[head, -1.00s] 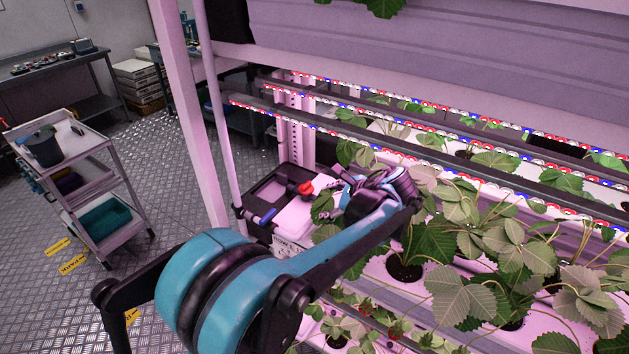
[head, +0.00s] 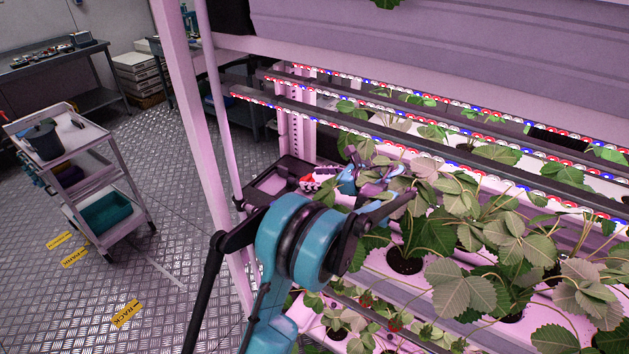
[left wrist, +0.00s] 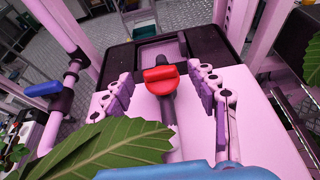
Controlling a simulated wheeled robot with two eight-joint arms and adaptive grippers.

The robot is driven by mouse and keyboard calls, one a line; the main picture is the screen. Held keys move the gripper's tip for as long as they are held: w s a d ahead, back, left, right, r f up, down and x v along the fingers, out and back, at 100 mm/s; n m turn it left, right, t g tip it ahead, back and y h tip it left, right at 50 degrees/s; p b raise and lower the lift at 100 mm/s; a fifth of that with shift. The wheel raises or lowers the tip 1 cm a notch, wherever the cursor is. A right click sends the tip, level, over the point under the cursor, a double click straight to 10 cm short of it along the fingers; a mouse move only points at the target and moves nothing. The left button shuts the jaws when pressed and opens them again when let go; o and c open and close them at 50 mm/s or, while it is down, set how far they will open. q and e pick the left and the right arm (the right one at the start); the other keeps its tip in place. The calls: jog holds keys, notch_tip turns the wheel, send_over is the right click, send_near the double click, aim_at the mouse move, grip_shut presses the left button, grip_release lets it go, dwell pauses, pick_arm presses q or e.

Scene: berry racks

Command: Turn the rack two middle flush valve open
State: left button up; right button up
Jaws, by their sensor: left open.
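A red valve handle (left wrist: 161,80) sits on a dark pipe in the rack's end tray, in the middle of the left wrist view. My left gripper (left wrist: 159,76) is open, with one purple-padded finger on each side of the red handle. Gaps show between handle and pads, and I see no contact. A blue valve handle (left wrist: 43,89) is on a pink upright pipe at the left of the wrist view. The right gripper is out of view.
Strawberry plants (head: 465,240) crowd the rack to the right; a leaf (left wrist: 110,150) covers the lower left of the wrist view. Light bars (head: 400,140) run above. A cart (head: 85,170) stands left, with open floor between.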

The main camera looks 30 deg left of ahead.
pick_arm(q)
jog(key=shift+a+f, duration=0.1)
jog(key=shift+a, duration=0.15)
jog(key=c, duration=1.2)
jog(key=shift+o, duration=0.2)
jog(key=n+g, duration=0.1)
jog(key=g, duration=0.1)
jog(key=w+n+g+p, duration=0.1)
jog(key=n, duration=0.1)
jog(key=shift+g+p, duration=0.3)
jog(key=shift+g, duration=0.1)
jog(key=shift+w+a+n+g+h+p, duration=0.15)
jog(key=shift+n+g+h+p, duration=0.5)
jog(key=shift+n+g, duration=0.8)
